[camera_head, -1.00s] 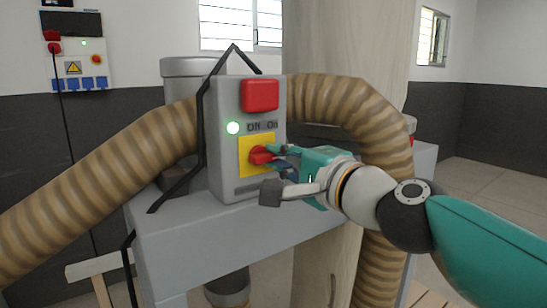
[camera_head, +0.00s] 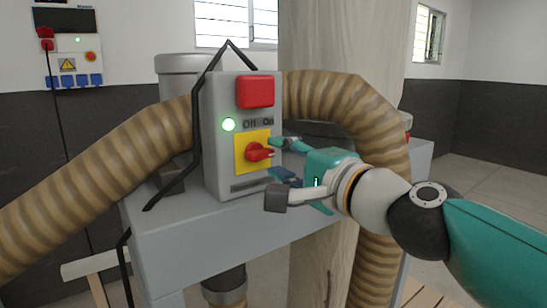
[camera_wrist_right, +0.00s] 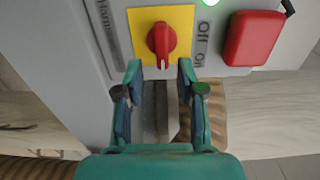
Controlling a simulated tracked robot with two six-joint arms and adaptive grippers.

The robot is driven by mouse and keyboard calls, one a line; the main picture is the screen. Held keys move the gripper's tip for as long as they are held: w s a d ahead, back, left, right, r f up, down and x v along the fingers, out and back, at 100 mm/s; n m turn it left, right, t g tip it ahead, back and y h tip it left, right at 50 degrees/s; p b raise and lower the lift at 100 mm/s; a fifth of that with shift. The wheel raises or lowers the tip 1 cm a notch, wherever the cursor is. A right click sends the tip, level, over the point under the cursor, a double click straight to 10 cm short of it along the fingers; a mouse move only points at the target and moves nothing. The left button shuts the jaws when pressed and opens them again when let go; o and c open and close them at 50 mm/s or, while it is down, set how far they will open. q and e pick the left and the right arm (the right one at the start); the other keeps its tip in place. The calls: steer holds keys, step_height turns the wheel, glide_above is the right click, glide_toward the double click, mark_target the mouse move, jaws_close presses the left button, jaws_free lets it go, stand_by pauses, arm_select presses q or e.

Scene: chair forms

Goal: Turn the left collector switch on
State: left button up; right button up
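The collector switch is a red rotary knob (camera_head: 257,152) on a yellow plate (camera_head: 242,164), on the front of a grey box (camera_head: 220,165). The knob's handle lies roughly level and points right; "Off" and "On" labels (camera_head: 258,122) are above it. A green lamp (camera_head: 229,124) on the box is lit. My right gripper (camera_head: 283,160) is open and empty, just right of the knob. In the right wrist view its two fingertips (camera_wrist_right: 160,70) are spread apart, with the knob (camera_wrist_right: 161,40) just beyond them. My left gripper is not in view.
A big red button (camera_head: 255,91) sits above the labels. Ribbed brown hoses (camera_head: 120,160) run on both sides of the box. The box stands on a grey machine base (camera_head: 190,240). A wall panel (camera_head: 68,60) with sockets hangs at the far left.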

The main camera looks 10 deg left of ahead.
steer(key=v, duration=1)
steer(key=shift+f, duration=0.1)
